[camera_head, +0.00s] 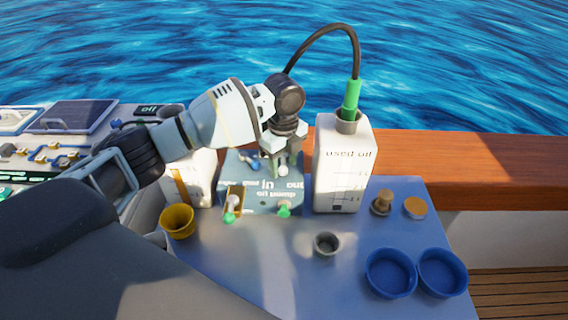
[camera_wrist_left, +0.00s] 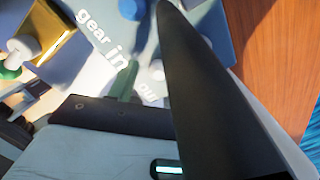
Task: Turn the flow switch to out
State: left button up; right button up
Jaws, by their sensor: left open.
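The pump box (camera_head: 262,205) is a blue-grey block with upside-down lettering, standing on the blue table. A small white knob (camera_head: 283,171) sits on its top near the "in" and "out" lettering; I take this as the flow switch. My left gripper (camera_head: 284,158) is open, pointing down just over this knob; whether its fingers touch the knob cannot be told. My right gripper is not in view.
The white "used oil" jug (camera_head: 335,185), with a green nozzle and black hose, stands close right of the box. A yellow cup (camera_head: 178,221), a grey cup (camera_head: 326,244) and two blue bowls (camera_head: 391,273) stand on the table. Green-tipped fittings stick out of the box front.

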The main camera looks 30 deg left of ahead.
pick_arm(q)
jog(key=shift+f, duration=0.4)
jog(key=shift+c, duration=0.4)
jog(key=c, duration=0.9)
